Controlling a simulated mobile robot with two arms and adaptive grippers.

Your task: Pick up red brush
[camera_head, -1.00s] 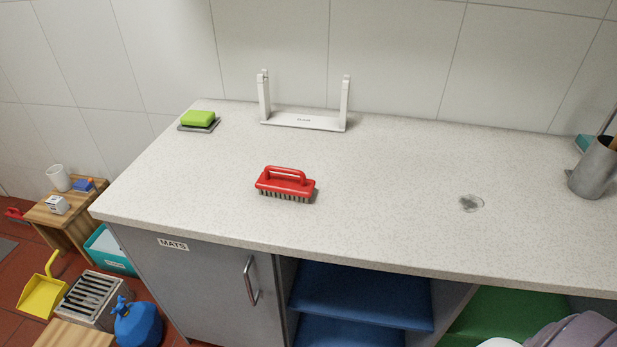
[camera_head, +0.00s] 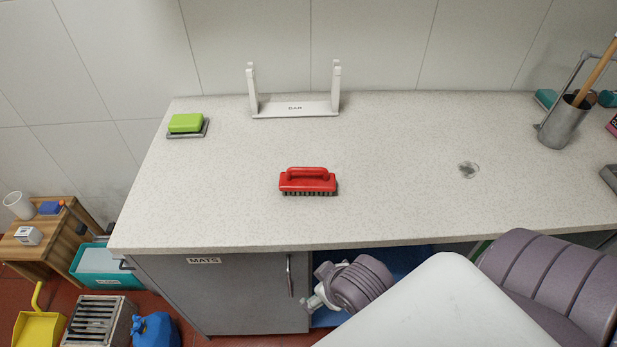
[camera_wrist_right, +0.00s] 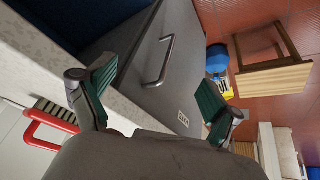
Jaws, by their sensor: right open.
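The red brush (camera_head: 307,181) lies bristles down on the speckled countertop (camera_head: 390,190), its handle on top and running left to right. In the right wrist view the brush (camera_wrist_right: 50,128) shows at the left edge, outside the fingers. My right gripper (camera_wrist_right: 158,100) is open, with nothing between its green-padded fingers. In the head view my right gripper (camera_head: 318,290) is low in front of the cabinet, below the counter's front edge and apart from the brush. My left gripper is not in view.
A green sponge (camera_head: 186,122) on a small tray and a white rack (camera_head: 295,110) stand at the back. A metal cup (camera_head: 563,125) stands at the right. The cabinet door handle (camera_head: 290,275) is near my right gripper. The counter around the brush is clear.

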